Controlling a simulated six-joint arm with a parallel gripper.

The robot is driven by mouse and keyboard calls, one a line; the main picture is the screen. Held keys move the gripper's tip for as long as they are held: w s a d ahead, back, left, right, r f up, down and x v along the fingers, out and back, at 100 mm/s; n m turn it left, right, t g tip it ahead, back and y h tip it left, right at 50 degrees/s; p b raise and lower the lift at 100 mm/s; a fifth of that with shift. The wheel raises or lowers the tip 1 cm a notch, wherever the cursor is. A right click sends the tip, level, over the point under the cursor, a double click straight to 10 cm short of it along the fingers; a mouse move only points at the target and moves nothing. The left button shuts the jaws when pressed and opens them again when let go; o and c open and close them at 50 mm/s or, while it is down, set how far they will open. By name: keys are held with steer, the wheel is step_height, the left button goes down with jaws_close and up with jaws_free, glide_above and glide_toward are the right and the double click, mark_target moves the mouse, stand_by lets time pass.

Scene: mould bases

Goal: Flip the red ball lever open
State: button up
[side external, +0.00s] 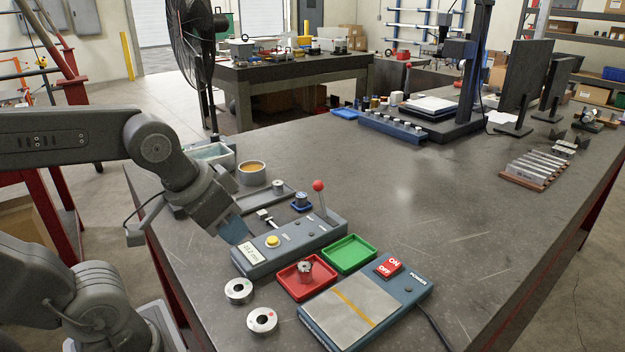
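The lever's red ball (318,186) tops a thin metal rod (323,204) that stands nearly upright, its top leaning slightly left. The rod rises from the right end of a long blue-grey device (290,243). The device also has a yellow button (272,241) and a small display (249,252) at its left end. My gripper (233,231) points down and right, with its blue tip close to the device's display end, well left of the lever. Whether the tip touches the device is unclear. The gap between the fingers is not visible.
A red tray (292,286) with a metal part in it, a green tray (349,254) and a flat plate device (352,309) lie in front. Two metal rings (239,290) lie at front left. A round tin (251,173) stands behind.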

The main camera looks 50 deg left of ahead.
steer(key=w+n+g, duration=0.1)
steer(key=w, duration=0.1)
steer(key=w+a+r+n+h, duration=0.1)
steer(key=w+n, duration=0.1)
steer(key=w+a+r+n+g, duration=0.1)
steer(key=w+n, duration=0.1)
steer(key=shift+w+a+r+g+h, duration=0.2)
steer(key=shift+w+r+g+h, duration=0.05)
steer(key=shift+g+h, duration=0.05)
jaws_close()
steer(key=w+a+f+n+h, duration=0.2)
steer(key=w+a+n+h, duration=0.2)
steer(key=w+a+n, duration=0.3)
steer(key=w+a+f+n+g+h, duration=0.1)
steer(key=w+a+n+h, duration=0.4)
steer(key=a, duration=1.2)
steer(key=w+f+n, duration=0.1)
steer(key=w+n, duration=0.2)
steer(key=w, duration=0.1)
steer(key=shift+d, duration=0.1)
